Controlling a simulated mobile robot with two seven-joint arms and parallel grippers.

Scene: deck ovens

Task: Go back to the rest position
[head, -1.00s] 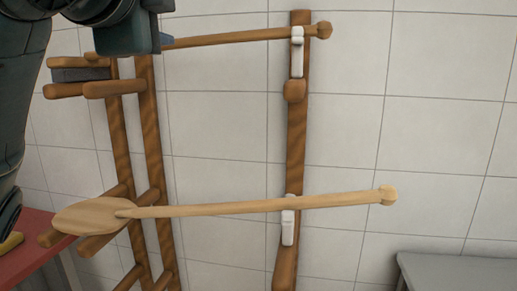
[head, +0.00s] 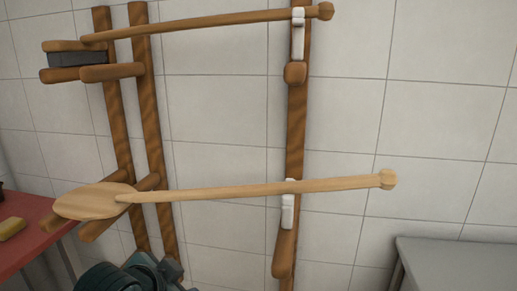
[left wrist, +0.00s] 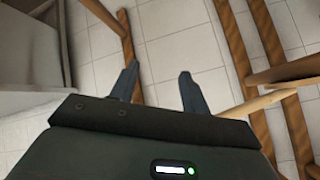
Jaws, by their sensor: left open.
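My left gripper shows in the left wrist view (left wrist: 158,85). Its two dark fingers are apart, with nothing between them but pale floor tiles behind. In the head view, part of my left arm shows low at the bottom edge, below the rack, and its fingers are out of sight there. The right gripper is in neither view.
A wooden wall rack (head: 293,150) holds a long wooden peel (head: 250,190) on its lower pegs. A second long-handled tool (head: 210,24) and a dark block (head: 77,60) rest higher up. A red table (head: 28,237) stands left, a grey surface (head: 455,262) right.

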